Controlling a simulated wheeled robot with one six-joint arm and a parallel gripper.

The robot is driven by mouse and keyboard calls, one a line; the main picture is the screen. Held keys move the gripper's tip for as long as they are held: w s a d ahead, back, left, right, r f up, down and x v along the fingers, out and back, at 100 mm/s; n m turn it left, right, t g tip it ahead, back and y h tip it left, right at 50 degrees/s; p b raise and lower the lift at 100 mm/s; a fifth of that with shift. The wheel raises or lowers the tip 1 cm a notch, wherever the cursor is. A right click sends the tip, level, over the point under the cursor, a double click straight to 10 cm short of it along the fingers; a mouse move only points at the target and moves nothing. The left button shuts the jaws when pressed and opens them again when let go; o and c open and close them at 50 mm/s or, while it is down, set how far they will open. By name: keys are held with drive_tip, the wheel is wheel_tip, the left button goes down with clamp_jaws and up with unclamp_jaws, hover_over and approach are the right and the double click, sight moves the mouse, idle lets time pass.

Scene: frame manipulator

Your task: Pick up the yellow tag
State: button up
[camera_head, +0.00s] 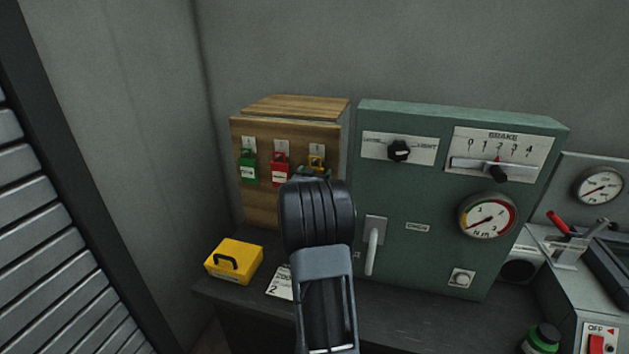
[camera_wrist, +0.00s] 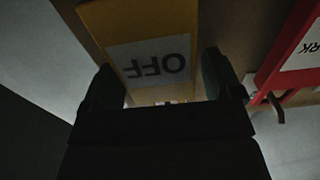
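The yellow tag (camera_head: 317,163) hangs at the right end of the row on the wooden board in the head view, mostly hidden behind my arm. In the wrist view the yellow tag (camera_wrist: 137,22) is close up, its white label reading OFF upside down. My gripper (camera_wrist: 162,80) has its dark fingers apart, one at each side of the tag's lower part. Whether they touch its edges is hard to tell. In the head view my gripper (camera_head: 312,174) reaches up to the tag, and its fingertips are largely hidden.
A red tag (camera_head: 280,170) hangs just left, also seen in the wrist view (camera_wrist: 290,45), and a green tag (camera_head: 248,168) is farther left. A green control box (camera_head: 420,200) with a lever stands right. A yellow case (camera_head: 233,260) and a white card (camera_head: 281,283) lie below.

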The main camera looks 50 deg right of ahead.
drive_tip(key=c, duration=0.8)
drive_tip(key=shift+r, duration=0.1)
drive_tip(key=shift+r, duration=0.55)
drive_tip(key=r+b+v, duration=0.2)
drive_tip(key=v, duration=1.6)
drive_tip(key=shift+a, duration=0.15)
drive_tip(key=p+v, duration=0.2)
drive_tip(key=v, duration=0.5)
